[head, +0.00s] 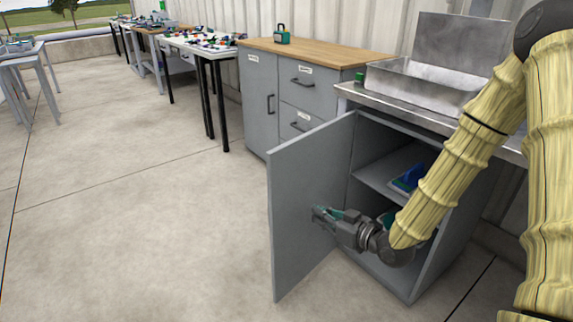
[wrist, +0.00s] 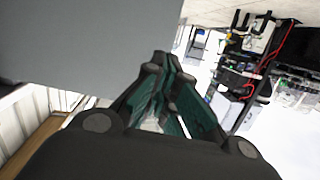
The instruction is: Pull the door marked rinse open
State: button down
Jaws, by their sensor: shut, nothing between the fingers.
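A grey cabinet door (head: 305,205) stands wide open in the head view, swung out to the left of the cabinet under the metal sink. No rinse mark is readable on the side I see. My gripper (head: 318,214) is in front of the inner face of this door, its fingers pointing left toward the door. I cannot tell if they touch it. In the wrist view the fingers (wrist: 160,95) are brought together with nothing between them, and a grey panel (wrist: 80,40), likely the door, fills the upper left.
The open cabinet has a shelf (head: 375,180) with a blue item (head: 410,177). A metal sink basin (head: 425,85) is on top. A wood-topped cabinet (head: 262,105) with drawers stands behind the door. The floor (head: 130,220) to the left is clear.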

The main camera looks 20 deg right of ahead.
notch_tip(320, 180, up, 7)
jog(key=d+n+t+y, duration=0.1)
jog(key=b, duration=0.3)
send_near(279, 168)
jog(key=x, duration=0.7)
jog(key=shift+w+f, duration=0.1)
jog(key=shift+f, duration=0.05)
